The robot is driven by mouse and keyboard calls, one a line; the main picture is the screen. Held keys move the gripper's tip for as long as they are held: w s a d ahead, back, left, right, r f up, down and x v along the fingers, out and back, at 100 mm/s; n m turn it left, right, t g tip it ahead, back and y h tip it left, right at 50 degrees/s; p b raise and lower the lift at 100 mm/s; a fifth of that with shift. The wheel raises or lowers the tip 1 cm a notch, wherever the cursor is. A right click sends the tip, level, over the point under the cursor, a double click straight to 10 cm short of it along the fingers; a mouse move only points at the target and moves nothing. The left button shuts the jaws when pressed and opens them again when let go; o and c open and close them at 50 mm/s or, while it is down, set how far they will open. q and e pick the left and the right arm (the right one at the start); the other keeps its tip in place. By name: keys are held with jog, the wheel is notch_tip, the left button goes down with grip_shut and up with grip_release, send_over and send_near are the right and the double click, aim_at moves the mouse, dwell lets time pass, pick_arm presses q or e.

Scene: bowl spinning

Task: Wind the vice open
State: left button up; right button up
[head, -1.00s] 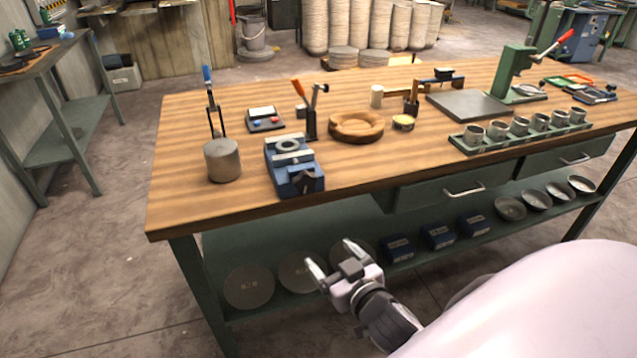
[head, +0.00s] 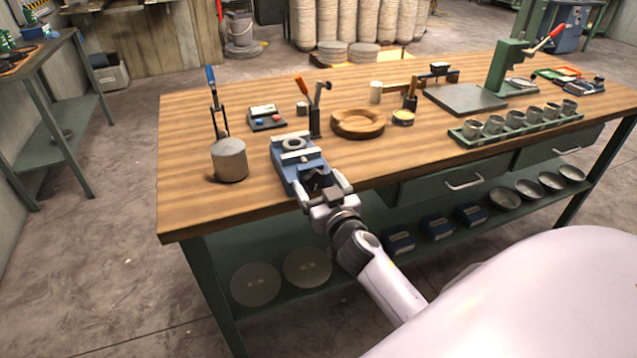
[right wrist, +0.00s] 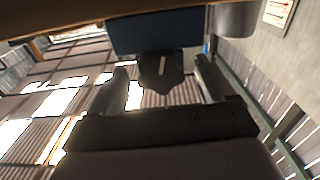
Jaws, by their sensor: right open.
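The blue vice (head: 290,175) with bright metal jaws sits near the front edge of the wooden bench. A grey ring-shaped part (head: 294,143) rests at its jaws. My right gripper (head: 320,187) is open at the vice's front end, in front of the bench edge. In the right wrist view the blue vice body (right wrist: 145,32) is ahead. A dark knob-like end with a light slot (right wrist: 162,72) lies between my open right fingers (right wrist: 163,82), with gaps at both sides. In the head view my gripper partly hides this end. My left gripper is not in view.
A metal cylinder (head: 229,160) with a blue-handled tool stands left of the vice. A rack of cups (head: 520,125) is further right. The bench front (head: 215,224) between vice and left corner is clear.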

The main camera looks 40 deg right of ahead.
jog(key=shift+w, duration=0.15)
jog(key=shift+c, duration=0.3)
jog(key=c, duration=1)
